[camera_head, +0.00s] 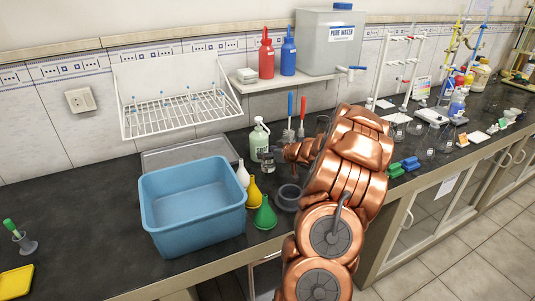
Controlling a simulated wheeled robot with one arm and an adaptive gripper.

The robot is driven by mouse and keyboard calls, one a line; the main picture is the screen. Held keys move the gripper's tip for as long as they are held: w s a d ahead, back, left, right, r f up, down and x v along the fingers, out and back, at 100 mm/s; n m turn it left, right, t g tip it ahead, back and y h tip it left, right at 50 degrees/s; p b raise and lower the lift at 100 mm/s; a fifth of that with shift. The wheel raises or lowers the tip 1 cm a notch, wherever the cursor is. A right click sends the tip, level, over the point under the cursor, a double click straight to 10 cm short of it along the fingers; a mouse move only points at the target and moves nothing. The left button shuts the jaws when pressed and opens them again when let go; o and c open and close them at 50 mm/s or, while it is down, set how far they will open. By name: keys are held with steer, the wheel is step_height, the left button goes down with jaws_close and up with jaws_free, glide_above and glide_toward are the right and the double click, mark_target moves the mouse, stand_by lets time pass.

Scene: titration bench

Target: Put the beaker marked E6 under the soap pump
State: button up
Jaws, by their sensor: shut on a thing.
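The soap pump (259,141) is a pale green bottle with a white pump top, standing on the dark bench behind the blue basin. My gripper (274,155) reaches in from the right, just in front of the bottle. It is shut on a small clear beaker (267,165) close to the bottle's front right side. The marking on this beaker is too small to read. I cannot tell whether its base touches the bench. My copper-coloured arm hides part of the bench to the right.
A blue basin (192,208) stands at the front left. White, yellow and green funnels (265,214) stand between it and my arm. A grey ring-shaped item (288,196) lies beside them. Brushes (290,112) stand behind my gripper. Glassware (428,150) and stands fill the right.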

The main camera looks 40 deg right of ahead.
steer(key=shift+f, duration=0.1)
steer(key=o, duration=1.2)
steer(key=shift+s+r, duration=0.15)
steer(key=shift+r, duration=0.05)
steer(key=b+v, duration=0.1)
steer(key=v, duration=1)
steer(key=shift+s, duration=0.35)
steer(key=shift+r, duration=0.1)
steer(key=shift+a, duration=0.1)
